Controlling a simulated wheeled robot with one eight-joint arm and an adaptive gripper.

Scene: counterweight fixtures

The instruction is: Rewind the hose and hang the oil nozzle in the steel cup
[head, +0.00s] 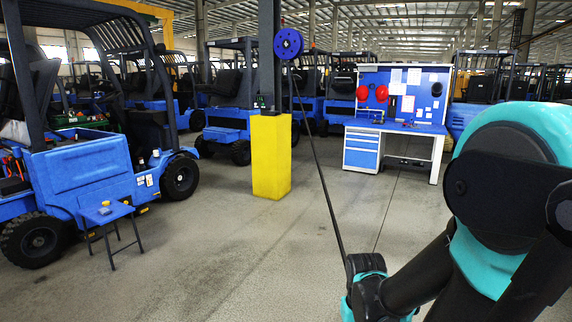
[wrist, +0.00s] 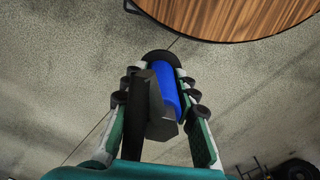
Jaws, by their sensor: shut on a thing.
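My gripper (wrist: 160,82) is shut on the oil nozzle, which has a blue sleeve (wrist: 166,88) and a dark angular body, seen between the fingers in the wrist view. In the head view my gripper (head: 366,283) is low, right of centre, and mostly hides the nozzle. The blue hose reel (head: 288,43) is mounted high by the dark column. The black hose (head: 322,178) runs in a nearly straight line from the reel down to my gripper. I cannot make out the steel cup for certain; a small dark fixture (head: 263,102) sits atop the yellow column guard.
The yellow column guard (head: 271,157) stands mid-floor. A blue forklift (head: 95,165) and small blue stool (head: 105,212) are left. A blue workbench (head: 400,126) stands behind. A round wooden top (wrist: 232,14) edges the wrist view. Floor between is clear.

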